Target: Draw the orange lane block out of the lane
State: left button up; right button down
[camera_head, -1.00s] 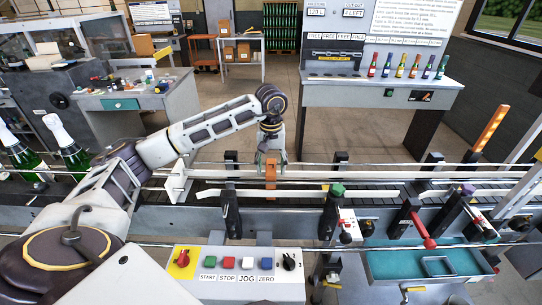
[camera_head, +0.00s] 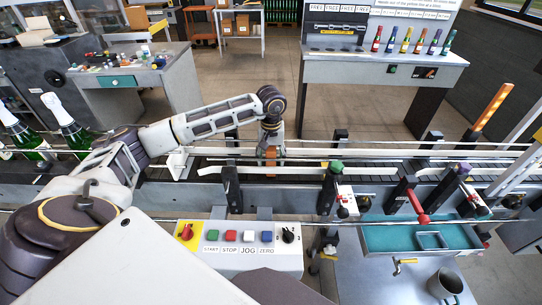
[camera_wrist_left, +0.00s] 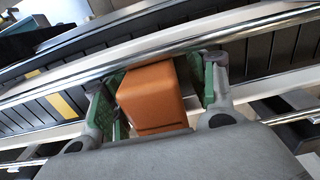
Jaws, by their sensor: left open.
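The orange lane block (camera_head: 271,154) stands in the conveyor lane between the guide rails, near the middle of the head view. My left gripper (camera_head: 271,146) comes down over it from above. In the left wrist view the orange block (camera_wrist_left: 153,95) sits between the two green-padded fingers of my left gripper (camera_wrist_left: 160,97). The block's lower part is hidden by the gripper body in the wrist view. My right gripper is not in view.
Metal guide rails (camera_wrist_left: 120,68) run along both sides of the lane. A control box with buttons (camera_head: 240,258) stands in front. Black-posted clamps (camera_head: 328,190) and a teal tray (camera_head: 385,238) are to the right. Dark green bottles (camera_head: 70,130) stand at the left. A mug (camera_head: 446,284) is at bottom right.

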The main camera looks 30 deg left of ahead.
pick_arm(q)
jog(key=shift+c, duration=0.2)
jog(key=c, duration=1.2)
jog(key=shift+w+r, duration=0.1)
jog(key=shift+r, duration=0.45)
jog(key=shift+r+p, duration=2.75)
jog(key=shift+r, duration=3.25)
